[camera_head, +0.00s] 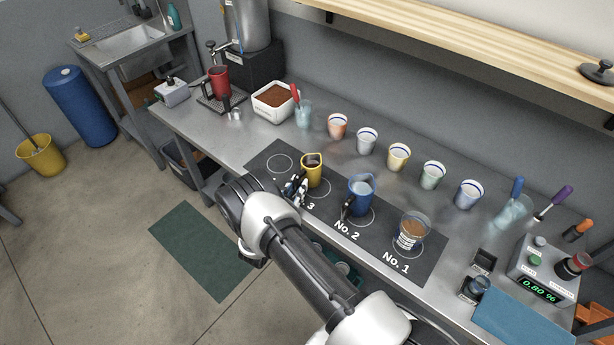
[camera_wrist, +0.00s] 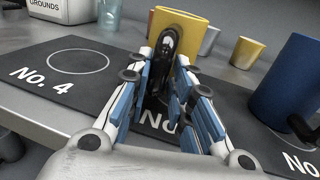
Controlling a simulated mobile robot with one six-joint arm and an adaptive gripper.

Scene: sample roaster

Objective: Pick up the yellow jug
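The yellow jug (camera_head: 314,172) stands upright on the dark mat at the No. 3 spot, with something dark inside. In the wrist view the yellow jug (camera_wrist: 188,22) is straight ahead, and its black handle (camera_wrist: 168,45) points towards me. My gripper (camera_head: 297,187) is at the jug's near left side, low over the mat. In the wrist view the fingers of my gripper (camera_wrist: 168,82) are apart, one on each side of the handle. A narrow gap shows between the pads; whether either pad touches the handle is hard to see.
A blue jug (camera_head: 361,192) stands close to the right at No. 2, and a glass of brown grounds (camera_head: 412,230) at No. 1. The No. 4 spot (camera_wrist: 50,64) on the left is empty. Several cups, including a yellow one (camera_head: 398,157), line the back.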

